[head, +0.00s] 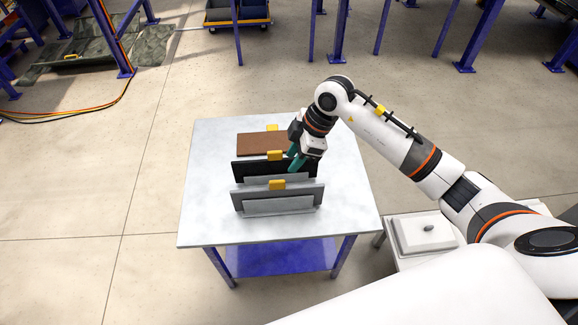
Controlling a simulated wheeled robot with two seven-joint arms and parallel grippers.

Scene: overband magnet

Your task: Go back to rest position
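My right gripper (295,160), with teal fingers, is over the table at the right end of the upright plates. Its fingers overlap the right edge of the black plate (245,170) in the head view. I cannot tell whether they touch it or how far apart they are. A brown plate (260,144) is behind the black one and a grey plate (275,200) is in front. Each has a yellow block at its top edge. My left gripper is not in view.
The plates are on a light grey table (210,215) with blue legs and a blue lower shelf (280,258). The table's left side and front strip are bare. A white lidded box (422,233) is at the lower right. Blue posts and a cart (237,15) are at the back.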

